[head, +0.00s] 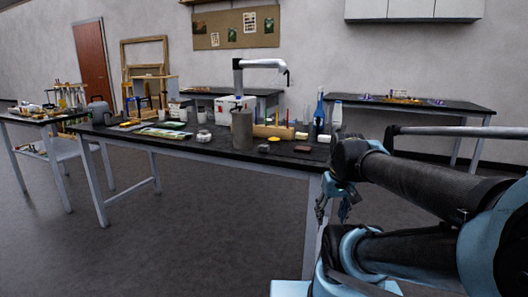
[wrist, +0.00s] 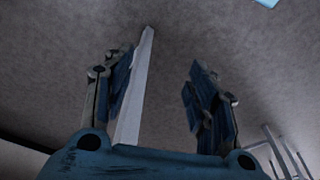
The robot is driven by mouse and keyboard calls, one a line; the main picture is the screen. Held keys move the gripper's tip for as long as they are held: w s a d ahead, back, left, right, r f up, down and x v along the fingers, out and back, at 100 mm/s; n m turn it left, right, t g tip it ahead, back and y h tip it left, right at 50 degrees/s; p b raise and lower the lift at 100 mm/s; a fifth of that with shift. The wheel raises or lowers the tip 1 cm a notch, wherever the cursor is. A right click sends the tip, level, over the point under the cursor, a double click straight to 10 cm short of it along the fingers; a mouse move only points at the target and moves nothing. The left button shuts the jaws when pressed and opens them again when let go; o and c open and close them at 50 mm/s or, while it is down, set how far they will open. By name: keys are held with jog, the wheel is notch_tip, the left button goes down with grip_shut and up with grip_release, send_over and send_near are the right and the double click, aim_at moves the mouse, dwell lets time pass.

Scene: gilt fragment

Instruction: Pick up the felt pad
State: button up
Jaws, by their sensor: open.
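I cannot pick out the felt pad with certainty. A small flat dark-brown piece (head: 303,149) lies near the front right edge of the dark worktable (head: 225,153) in the head view and may be it. A small grey lump (head: 263,148) lies to its left. My gripper (head: 338,205) hangs beside the table's right end, below the top and apart from these things. In the wrist view my gripper (wrist: 160,88) is open with nothing held between its fingers. A pale table leg (wrist: 135,90) shows behind them, with grey floor around.
A grey cylinder (head: 242,130), a wooden block with upright tools (head: 273,131) and a blue bottle (head: 319,112) crowd the table's right half. Another table (head: 420,103) stands by the back wall. The floor in front is clear.

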jog(key=w+a+r+n+y, duration=0.1)
jog(key=w+a+r+n, duration=0.2)
jog(key=w+r, duration=0.45)
jog(key=w+a+r+n+y, duration=0.1)
jog(key=w+a+r+n, duration=0.2)
jog(key=w+r, duration=0.45)
jog(key=n+y, duration=0.3)
jog(key=n, duration=0.4)
send_near(266, 146)
jog(key=w+a+f, duration=0.2)
jog(key=f, duration=0.1)
jog(key=shift+s+x, duration=0.15)
jog(key=shift+x, duration=1.25)
jog(key=shift+s+x, duration=0.2)
jog(key=shift+x, duration=1.15)
jog(key=shift+a, duration=0.1)
jog(key=c, duration=0.8)
